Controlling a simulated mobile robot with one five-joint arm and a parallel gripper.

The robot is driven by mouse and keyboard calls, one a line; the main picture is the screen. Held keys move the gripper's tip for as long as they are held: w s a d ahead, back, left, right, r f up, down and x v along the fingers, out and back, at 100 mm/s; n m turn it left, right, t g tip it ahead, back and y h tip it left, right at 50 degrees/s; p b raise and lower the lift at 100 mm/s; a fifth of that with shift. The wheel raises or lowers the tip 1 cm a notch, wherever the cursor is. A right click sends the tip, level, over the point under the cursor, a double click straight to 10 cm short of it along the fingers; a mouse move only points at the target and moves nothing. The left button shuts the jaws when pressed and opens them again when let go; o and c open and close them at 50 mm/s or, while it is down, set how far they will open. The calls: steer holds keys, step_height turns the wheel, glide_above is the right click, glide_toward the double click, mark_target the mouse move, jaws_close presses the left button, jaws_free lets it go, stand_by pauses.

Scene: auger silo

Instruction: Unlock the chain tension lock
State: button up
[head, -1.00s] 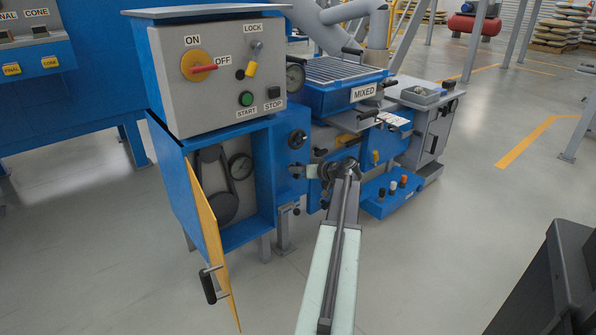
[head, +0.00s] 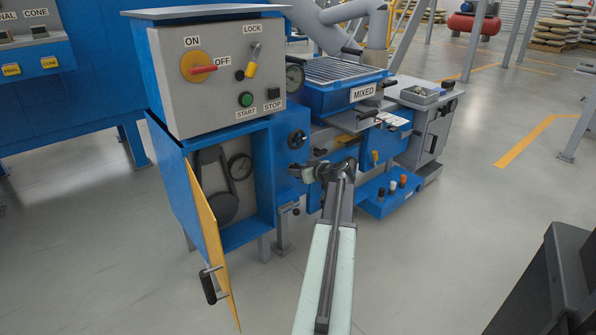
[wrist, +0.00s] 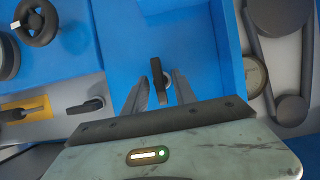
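In the wrist view, a short dark lever (wrist: 157,80) on a grey pivot stands upright against the blue panel. It may be the chain tension lock; I can read no label on it. My gripper (wrist: 158,92) is open, with one finger on each side of this lever. I cannot tell whether either finger touches it.
The yellow cabinet door (head: 208,235) hangs open, showing the chain, pulleys and gauge (head: 240,167). A second dark lever (wrist: 86,105) is left in the wrist view.

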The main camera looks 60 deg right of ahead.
steer(key=p+v, duration=0.3)
steer(key=v, duration=0.5)
steer(key=shift+f, duration=0.1)
